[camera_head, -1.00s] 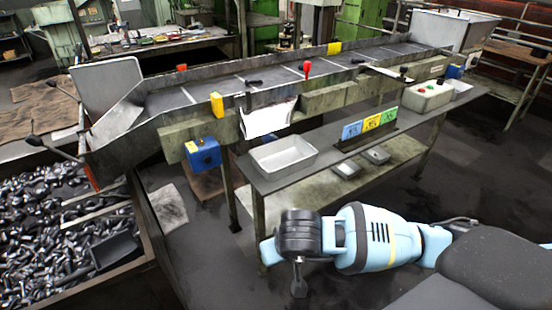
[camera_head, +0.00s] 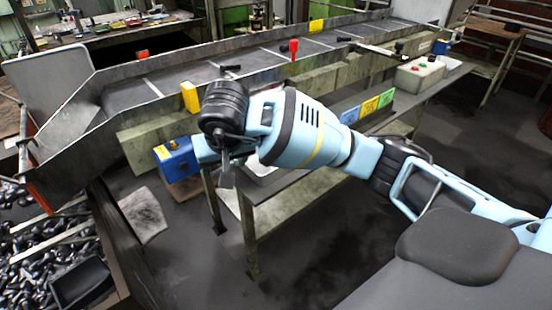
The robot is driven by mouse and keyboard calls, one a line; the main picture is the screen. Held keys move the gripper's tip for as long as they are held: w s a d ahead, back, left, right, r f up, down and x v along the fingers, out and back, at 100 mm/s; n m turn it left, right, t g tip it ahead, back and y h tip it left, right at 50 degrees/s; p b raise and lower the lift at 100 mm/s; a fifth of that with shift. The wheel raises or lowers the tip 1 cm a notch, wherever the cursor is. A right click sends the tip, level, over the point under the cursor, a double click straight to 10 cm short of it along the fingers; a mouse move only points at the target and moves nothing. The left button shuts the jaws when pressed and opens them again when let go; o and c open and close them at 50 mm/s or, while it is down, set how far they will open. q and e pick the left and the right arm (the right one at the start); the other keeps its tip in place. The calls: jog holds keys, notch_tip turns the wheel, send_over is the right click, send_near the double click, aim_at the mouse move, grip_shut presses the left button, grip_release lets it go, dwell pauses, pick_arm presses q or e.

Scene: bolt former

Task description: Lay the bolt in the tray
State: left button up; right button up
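My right gripper (camera_head: 226,175) hangs pointing down at the end of my light-blue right arm, in front of the conveyor's near side and left of the table. Its dark fingers are small and seen edge-on, so I cannot tell whether they are apart or hold anything. My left gripper is out of view. A dark bolt-like piece (camera_head: 230,69) lies on the conveyor belt, and another (camera_head: 343,38) lies farther along. The pale tray (camera_head: 262,170) on the table is mostly hidden behind my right arm; its inside does not show.
The conveyor (camera_head: 180,80) has yellow blocks and a red knob (camera_head: 293,47) along its edges. A blue box (camera_head: 176,158) is fixed on its near side. A bin of many bolts (camera_head: 40,255) stands lower left. Coloured signs (camera_head: 367,107) and a button box (camera_head: 418,75) stand on the table.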

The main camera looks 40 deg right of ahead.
jog(key=d, duration=0.5)
jog(key=d+f+p, duration=0.1)
jog(key=d, duration=0.9)
jog(key=shift+f+p, duration=0.2)
jog(key=shift+p, duration=0.15)
jog(key=f, duration=0.3)
jog(key=shift+s+d+f, duration=0.1)
jog(key=shift+d+f, duration=0.1)
jog(key=shift+d, duration=0.05)
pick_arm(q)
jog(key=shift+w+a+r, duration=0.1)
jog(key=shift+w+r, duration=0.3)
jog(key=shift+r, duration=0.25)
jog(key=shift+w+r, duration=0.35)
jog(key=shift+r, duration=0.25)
pick_arm(e)
jog(key=shift+f, duration=0.1)
jog(key=shift+f, duration=0.1)
